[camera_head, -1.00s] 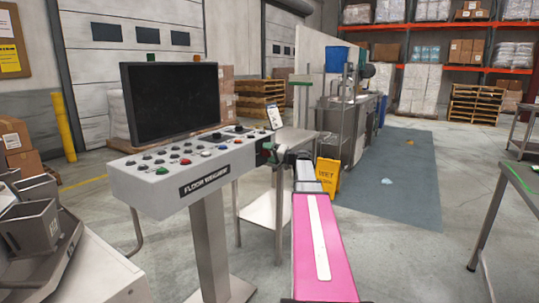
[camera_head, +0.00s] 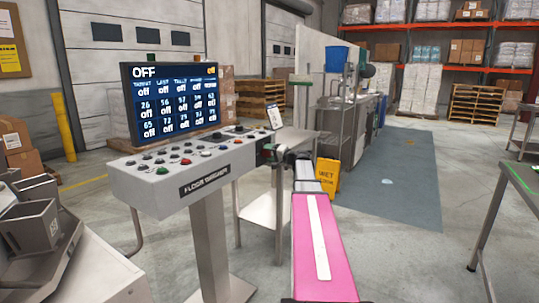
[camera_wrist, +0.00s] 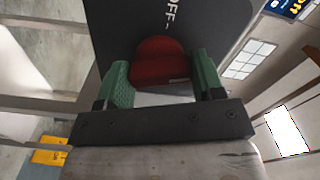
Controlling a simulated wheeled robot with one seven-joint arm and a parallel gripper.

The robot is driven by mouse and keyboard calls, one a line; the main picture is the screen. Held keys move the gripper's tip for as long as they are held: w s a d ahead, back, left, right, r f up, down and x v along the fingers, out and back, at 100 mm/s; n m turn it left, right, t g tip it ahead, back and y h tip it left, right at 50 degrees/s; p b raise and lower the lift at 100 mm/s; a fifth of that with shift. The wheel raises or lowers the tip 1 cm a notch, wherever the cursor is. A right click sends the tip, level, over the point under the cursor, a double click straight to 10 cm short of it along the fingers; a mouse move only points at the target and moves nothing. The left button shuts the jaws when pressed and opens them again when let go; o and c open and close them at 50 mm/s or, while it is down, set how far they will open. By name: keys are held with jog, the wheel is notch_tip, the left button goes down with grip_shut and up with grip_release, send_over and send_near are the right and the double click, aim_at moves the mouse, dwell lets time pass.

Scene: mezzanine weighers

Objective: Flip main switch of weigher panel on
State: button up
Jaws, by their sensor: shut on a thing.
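The weigher panel is a light grey console (camera_head: 150,187) on a post, labelled FLOOR WEIGHER. Its screen (camera_head: 172,102) is lit blue, with OFF in large letters at the top and "off" repeated in its cells. My gripper (camera_head: 268,154) is at the console's right end. In the wrist view, the red main switch handle (camera_wrist: 158,62) sits between the green fingertips of my gripper (camera_wrist: 160,83), which is shut on it. A black plate (camera_wrist: 118,28) behind the handle shows the word OFF. The handle is mostly hidden in the head view.
Several buttons and knobs cover the console top. A steel table (camera_head: 300,139) stands close behind my gripper. A yellow wet-floor sign (camera_head: 328,177) stands beyond my arm. A grey-blue mat (camera_head: 390,190) lies to the right. A weighing machine (camera_head: 45,250) is at the lower left.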

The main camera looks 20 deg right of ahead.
jog(key=shift+m, duration=2.1)
jog(key=o, duration=0.9)
jog(key=shift+s, duration=0.1)
jog(key=v, duration=1)
jog(key=shift+s+d, duration=0.25)
jog(key=shift+f, duration=0.1)
